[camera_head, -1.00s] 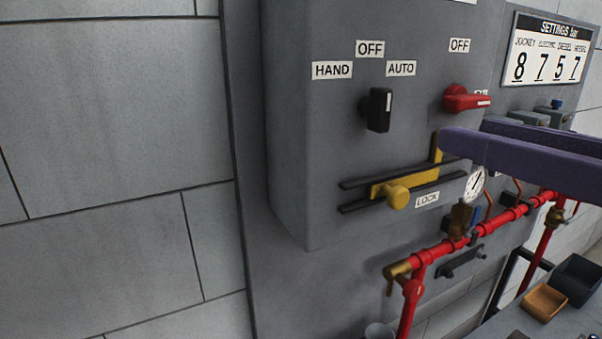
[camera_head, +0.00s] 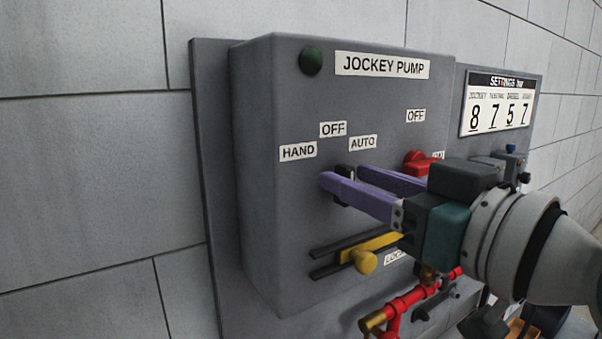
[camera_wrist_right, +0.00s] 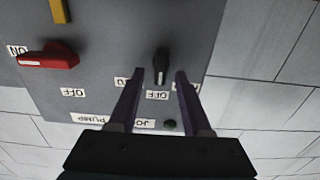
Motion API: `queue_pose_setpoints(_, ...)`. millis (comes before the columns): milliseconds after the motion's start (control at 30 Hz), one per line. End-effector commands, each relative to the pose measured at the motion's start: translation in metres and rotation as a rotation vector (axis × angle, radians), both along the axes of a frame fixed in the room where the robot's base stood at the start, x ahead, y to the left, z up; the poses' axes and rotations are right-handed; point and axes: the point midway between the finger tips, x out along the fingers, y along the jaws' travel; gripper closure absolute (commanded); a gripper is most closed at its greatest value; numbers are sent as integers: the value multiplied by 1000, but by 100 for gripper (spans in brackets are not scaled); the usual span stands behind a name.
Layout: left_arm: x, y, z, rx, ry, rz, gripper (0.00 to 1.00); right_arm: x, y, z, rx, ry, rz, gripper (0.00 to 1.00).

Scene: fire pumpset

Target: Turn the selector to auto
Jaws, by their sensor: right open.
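The black selector knob (camera_head: 346,170) is on the grey JOCKEY PUMP panel, below the HAND, OFF (camera_head: 333,129) and AUTO (camera_head: 362,142) labels. My right gripper's fingers partly hide it in the head view. In the right wrist view the knob (camera_wrist_right: 162,64) is upright, lined up with the OFF label, its light mark at that end. My right gripper (camera_head: 343,177) is open, with its purple fingers in front of the panel. In the right wrist view the knob lies between and slightly beyond its fingertips (camera_wrist_right: 160,74); I cannot tell any contact. My left gripper is out of view.
A red switch (camera_head: 420,160) is right of the selector, near the right gripper. A yellow slide knob (camera_head: 364,262) on black rails sticks out below. Red pipes (camera_head: 410,298) run lower right. The wall at left is clear.

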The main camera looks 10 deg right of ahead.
Motion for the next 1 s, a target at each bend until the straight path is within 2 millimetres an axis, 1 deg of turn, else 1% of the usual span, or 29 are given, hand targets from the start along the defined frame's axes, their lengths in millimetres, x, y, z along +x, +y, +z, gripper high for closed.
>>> queue_pose_setpoints(133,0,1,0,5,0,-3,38,0,0,0,0,0,0,52)
queue_pose_setpoints(500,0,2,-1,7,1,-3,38,0,0,0,0,0,0,94)
queue_pose_setpoints(567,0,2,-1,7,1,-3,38,0,0,0,0,0,0,100)
queue_pose_setpoints(1000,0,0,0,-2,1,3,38,0,0,0,3,1,0,100)
